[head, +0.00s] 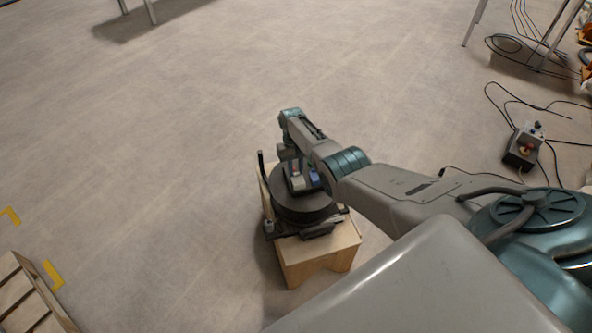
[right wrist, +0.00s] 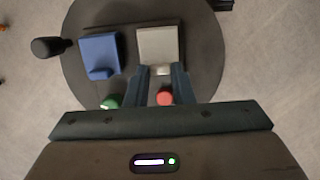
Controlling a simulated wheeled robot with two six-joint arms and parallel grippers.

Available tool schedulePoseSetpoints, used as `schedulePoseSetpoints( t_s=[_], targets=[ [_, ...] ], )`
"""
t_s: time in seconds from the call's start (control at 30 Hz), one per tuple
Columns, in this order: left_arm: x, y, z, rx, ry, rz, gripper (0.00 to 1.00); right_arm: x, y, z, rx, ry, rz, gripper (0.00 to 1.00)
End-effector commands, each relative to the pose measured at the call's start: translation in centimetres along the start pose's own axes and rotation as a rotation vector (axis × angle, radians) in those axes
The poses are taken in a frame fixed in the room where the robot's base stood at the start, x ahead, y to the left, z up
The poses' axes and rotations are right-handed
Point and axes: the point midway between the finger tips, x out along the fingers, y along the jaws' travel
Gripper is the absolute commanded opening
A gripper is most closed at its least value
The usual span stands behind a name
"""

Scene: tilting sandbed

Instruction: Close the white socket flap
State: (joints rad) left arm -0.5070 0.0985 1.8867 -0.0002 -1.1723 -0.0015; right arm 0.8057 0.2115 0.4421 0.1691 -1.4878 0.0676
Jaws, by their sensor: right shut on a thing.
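The white socket flap (right wrist: 158,45) is a pale grey-white square panel on a round dark plate (right wrist: 85,75) in the right wrist view. A small pale tab at its near edge lies between the fingertips of my right gripper (right wrist: 162,72), which is shut on it. In the head view my right gripper (head: 293,158) is over the plate (head: 304,207), and the arm partly hides the flap (head: 298,181). I cannot tell the flap's exact angle. My left gripper is not in view.
A blue flap (right wrist: 100,53) sits left of the white one. A green knob (right wrist: 110,102) and a red knob (right wrist: 165,97) are close to my fingers. A black handle (right wrist: 46,47) sticks out left.

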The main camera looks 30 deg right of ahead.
Motion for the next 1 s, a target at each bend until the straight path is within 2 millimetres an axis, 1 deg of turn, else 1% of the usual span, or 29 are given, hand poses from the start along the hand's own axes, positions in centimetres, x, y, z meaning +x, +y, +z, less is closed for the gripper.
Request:
schedulePoseSetpoints(
  t_s=[0.43, 0.47, 0.5, 0.57, 0.87, 0.97, 1.0],
  targets=[
    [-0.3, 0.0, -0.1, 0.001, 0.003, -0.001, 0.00, 0.0, 0.0, 0.0, -0.001, -0.004, 0.000, 0.00],
    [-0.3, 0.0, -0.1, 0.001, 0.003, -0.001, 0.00, 0.0, 0.0, 0.0, -0.001, -0.004, 0.000, 0.26],
    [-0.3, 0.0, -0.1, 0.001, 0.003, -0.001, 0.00, 0.0, 0.0, 0.0, -0.001, -0.004, 0.000, 0.33],
    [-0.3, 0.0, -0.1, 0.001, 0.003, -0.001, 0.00, 0.0, 0.0, 0.0, -0.001, -0.004, 0.000, 0.44],
    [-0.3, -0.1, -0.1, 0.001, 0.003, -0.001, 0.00, -0.1, 0.0, 0.0, -0.001, -0.004, 0.000, 0.44],
    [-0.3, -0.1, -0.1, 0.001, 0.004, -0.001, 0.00, -0.9, 0.0, 0.0, 0.000, -0.003, 0.000, 0.44],
    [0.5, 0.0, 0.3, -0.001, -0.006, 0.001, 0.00, -1.5, 0.0, 0.0, 0.000, -0.003, 0.000, 0.44]
  ],
)
